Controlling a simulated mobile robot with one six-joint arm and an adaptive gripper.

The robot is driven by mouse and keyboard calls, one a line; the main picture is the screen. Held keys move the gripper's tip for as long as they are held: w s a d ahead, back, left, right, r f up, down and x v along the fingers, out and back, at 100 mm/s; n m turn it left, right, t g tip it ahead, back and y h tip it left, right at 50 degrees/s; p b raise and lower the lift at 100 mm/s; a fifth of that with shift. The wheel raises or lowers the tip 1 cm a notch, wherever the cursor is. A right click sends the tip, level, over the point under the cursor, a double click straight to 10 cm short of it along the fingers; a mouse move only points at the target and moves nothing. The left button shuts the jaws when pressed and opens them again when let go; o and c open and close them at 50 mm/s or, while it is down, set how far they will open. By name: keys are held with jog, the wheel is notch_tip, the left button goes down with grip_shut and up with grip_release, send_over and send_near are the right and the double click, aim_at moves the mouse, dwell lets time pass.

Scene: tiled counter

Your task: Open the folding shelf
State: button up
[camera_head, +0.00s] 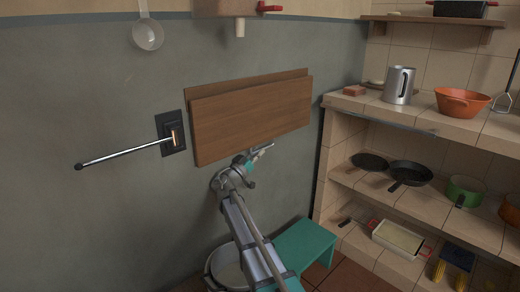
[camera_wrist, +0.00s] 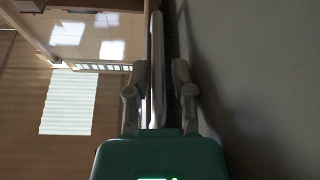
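The folding shelf (camera_head: 250,118) is a brown wooden panel hanging down flat near the grey wall, with a second board edge showing behind its top. My gripper (camera_head: 262,151) is just below the panel's lower edge, right of its middle, pointing right along the wall. In the wrist view, my gripper (camera_wrist: 159,66) has its two fingers apart. A narrow upright edge, which looks like the shelf panel (camera_wrist: 156,45) seen edge-on, stands between them. The left finger is very close to it and a gap shows at the right finger. I cannot tell whether either finger touches.
A lever switch (camera_head: 172,135) with a long rod sticks out left of the shelf. A teal bench (camera_head: 305,243) and a pale bucket (camera_head: 226,268) stand below. A ladle (camera_head: 147,34) hangs upper left.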

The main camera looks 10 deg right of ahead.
jog(key=shift+w+d+r, duration=0.15)
jog(key=shift+w+d, duration=0.1)
jog(key=shift+d, duration=0.05)
grip_shut()
